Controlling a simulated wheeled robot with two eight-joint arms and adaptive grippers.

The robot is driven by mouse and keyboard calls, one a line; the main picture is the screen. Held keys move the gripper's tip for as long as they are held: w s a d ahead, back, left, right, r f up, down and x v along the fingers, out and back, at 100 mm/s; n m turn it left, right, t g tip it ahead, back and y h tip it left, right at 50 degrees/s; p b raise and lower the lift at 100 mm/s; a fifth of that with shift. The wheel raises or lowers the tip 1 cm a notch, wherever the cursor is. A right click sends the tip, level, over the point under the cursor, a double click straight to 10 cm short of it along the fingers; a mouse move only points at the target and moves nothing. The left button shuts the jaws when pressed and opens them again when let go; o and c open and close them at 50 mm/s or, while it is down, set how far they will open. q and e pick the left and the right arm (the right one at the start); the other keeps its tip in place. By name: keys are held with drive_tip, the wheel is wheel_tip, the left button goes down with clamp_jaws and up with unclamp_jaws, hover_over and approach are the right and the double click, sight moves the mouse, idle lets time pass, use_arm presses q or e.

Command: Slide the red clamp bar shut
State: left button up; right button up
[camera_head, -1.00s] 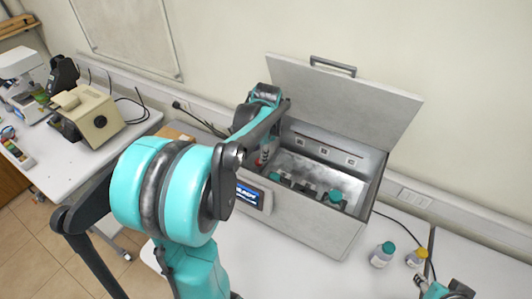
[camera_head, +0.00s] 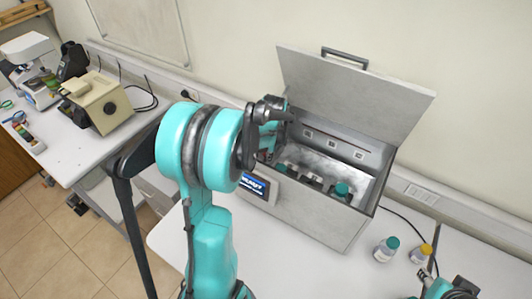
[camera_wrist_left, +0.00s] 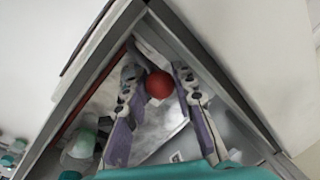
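The open metal bath (camera_head: 300,208) stands on the white bench with its lid (camera_head: 352,95) raised. A round red knob (camera_wrist_left: 159,84) shows in the left wrist view, near an inner corner of the bath. I take it as the end of the clamp bar. A red strip (camera_wrist_left: 88,88) runs along the inner wall at left there. My left gripper (camera_wrist_left: 158,72) is open, its fingers either side of the knob with small gaps. In the head view my left gripper (camera_head: 282,112) is over the bath's left end. My right gripper (camera_head: 424,277) is partly visible at lower right.
Teal-capped bottles (camera_head: 341,190) stand inside the bath. A teal-capped bottle (camera_head: 386,249) and a yellow-capped bottle (camera_head: 421,253) stand on the bench to its right. A display (camera_head: 254,185) is on its front. A beige instrument (camera_head: 102,103) and microscope (camera_head: 28,58) are at left.

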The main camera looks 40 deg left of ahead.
use_arm(q)
drive_tip(key=shift+w+a+f+b, duration=0.15)
drive_tip(key=shift+w+b, duration=0.4)
drive_tip(key=shift+w, duration=0.7)
clamp_jaws()
drive_tip(key=shift+r, duration=0.2)
drive_tip(key=o, duration=0.7)
unclamp_jaws()
drive_tip(key=shift+w, duration=0.1)
drive_tip(key=r, duration=0.4)
drive_tip(key=d+r, duration=0.1)
drive_tip(key=r, duration=0.2)
drive_tip(key=d+r, duration=0.1)
drive_tip(key=r, duration=0.3)
drive_tip(key=shift+s+d+r, duration=0.1)
drive_tip(key=shift+s+r, duration=0.2)
drive_tip(key=shift+s, duration=0.05)
drive_tip(key=shift+f, duration=0.1)
